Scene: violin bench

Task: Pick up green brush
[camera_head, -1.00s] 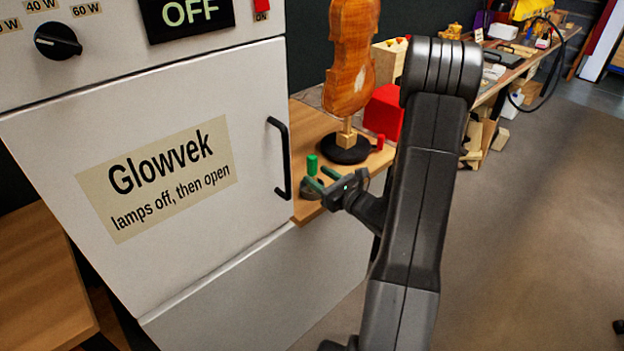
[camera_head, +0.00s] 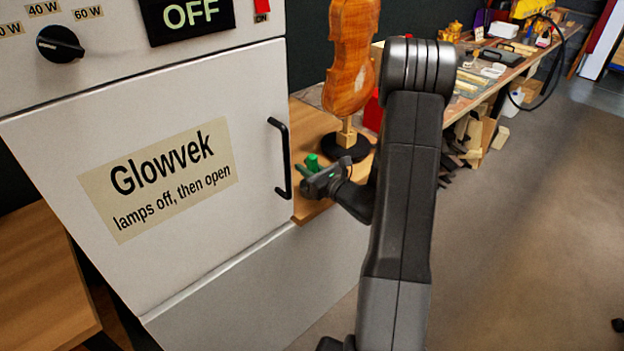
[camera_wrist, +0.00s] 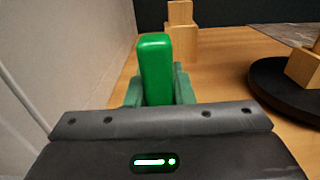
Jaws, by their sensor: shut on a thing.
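The green brush (camera_head: 313,162) stands upright on the wooden shelf beside the white cabinet, partly hidden behind my gripper in the head view. In the wrist view the green brush (camera_wrist: 155,68) is a bright green upright block between the two duller green fingers of my gripper (camera_wrist: 158,88). My gripper also shows in the head view (camera_head: 309,165), low at the shelf's left part. It is shut on the green brush. The brush's lower end is hidden, so I cannot tell whether it touches the shelf.
A violin body (camera_head: 353,60) stands on a round black base (camera_head: 346,149) just right of my gripper. The white cabinet (camera_head: 255,180) with a black handle (camera_head: 281,158) is close on the left. A wooden block (camera_wrist: 181,36) stands behind the brush. A cluttered bench (camera_head: 478,95) runs to the back right.

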